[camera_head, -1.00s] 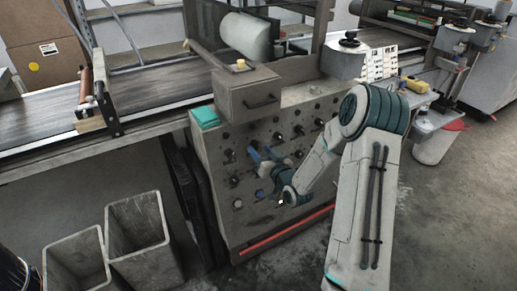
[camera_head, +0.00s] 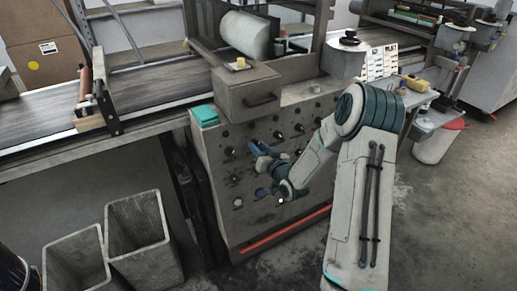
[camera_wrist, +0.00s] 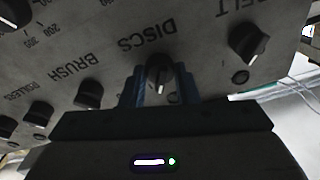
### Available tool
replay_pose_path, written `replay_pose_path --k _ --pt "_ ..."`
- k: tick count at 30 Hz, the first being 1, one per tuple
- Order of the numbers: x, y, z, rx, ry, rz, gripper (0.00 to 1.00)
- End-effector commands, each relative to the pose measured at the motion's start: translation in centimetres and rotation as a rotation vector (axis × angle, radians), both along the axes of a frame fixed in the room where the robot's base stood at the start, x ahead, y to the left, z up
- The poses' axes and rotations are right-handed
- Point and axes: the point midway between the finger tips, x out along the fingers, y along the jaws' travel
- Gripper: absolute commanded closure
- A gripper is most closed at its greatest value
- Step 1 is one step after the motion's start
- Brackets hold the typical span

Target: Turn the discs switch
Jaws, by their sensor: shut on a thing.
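The discs switch (camera_wrist: 160,72) is a black rotary knob with a pale pointer line, below the printed word DISCS in the wrist view. The lettering appears upside down there. My gripper (camera_wrist: 160,88) has one blue finger on each side of this knob and is shut on it. The pointer line runs toward the bottom of the wrist picture. In the head view my gripper (camera_head: 259,151) is at the front of the grey control panel (camera_head: 222,191), and it hides the discs switch.
The brush knob (camera_wrist: 89,94) is left of the discs switch and the belt knob (camera_wrist: 249,44) is right of it. Several more knobs crowd the panel. Two grey bins (camera_head: 139,240) stand on the floor at the left. A drawer box (camera_head: 247,92) juts out above the panel.

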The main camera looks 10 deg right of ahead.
Motion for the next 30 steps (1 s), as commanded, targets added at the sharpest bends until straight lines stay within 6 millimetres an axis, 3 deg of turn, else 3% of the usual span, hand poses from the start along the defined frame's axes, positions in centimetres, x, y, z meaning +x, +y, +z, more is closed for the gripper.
replay_pose_path --k 8,30 --pt "0.01 -0.01 -0.57 -0.143 -0.049 0.028 0.95" --pt "0.09 -0.26 -0.25 -0.76 -0.248 0.146 0.95"
